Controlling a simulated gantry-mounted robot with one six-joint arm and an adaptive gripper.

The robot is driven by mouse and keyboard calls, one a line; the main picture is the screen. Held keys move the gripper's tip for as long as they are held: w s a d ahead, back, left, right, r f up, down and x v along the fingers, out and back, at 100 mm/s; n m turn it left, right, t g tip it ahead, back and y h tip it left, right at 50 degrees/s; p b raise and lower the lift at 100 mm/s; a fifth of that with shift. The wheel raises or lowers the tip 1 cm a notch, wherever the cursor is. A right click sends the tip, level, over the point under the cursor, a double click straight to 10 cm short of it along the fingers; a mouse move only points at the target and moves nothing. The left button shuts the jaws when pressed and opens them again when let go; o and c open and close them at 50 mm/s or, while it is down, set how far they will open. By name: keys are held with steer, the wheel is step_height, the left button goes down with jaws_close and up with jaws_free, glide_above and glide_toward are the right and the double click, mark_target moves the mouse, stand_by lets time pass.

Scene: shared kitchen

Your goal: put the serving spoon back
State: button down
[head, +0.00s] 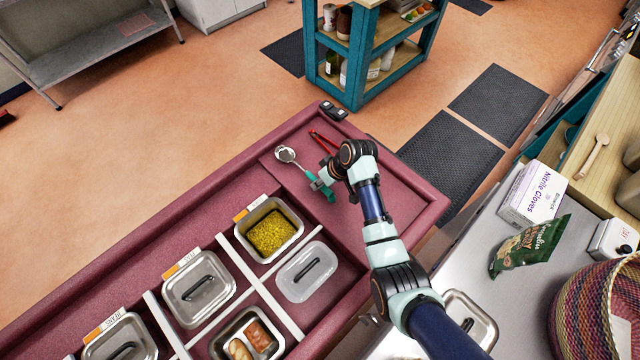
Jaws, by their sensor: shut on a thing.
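The serving spoon has a round metal bowl (286,154) and a teal handle (329,194). It is over the maroon counter's flat right end, with the bowl toward the upper left. My gripper (316,181) is shut on the spoon where the metal shaft meets the handle. The fingers are small in the head view and partly cover the shaft. I cannot tell whether the spoon touches the counter.
Red-handled tongs (325,139) lie just behind my wrist. A steel worktop with a glove box (533,194) stands at right.

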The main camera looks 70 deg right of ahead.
steer(key=shift+f, duration=0.45)
steer(key=shift+f, duration=0.1)
steer(key=c, duration=1.1)
jaws_free()
steer(key=shift+o, duration=0.2)
steer(key=shift+r, duration=0.25)
steer(key=p+v, duration=0.2)
steer(key=v, duration=0.9)
steer(key=shift+s+r+p, duration=0.25)
steer(key=shift+p, duration=0.1)
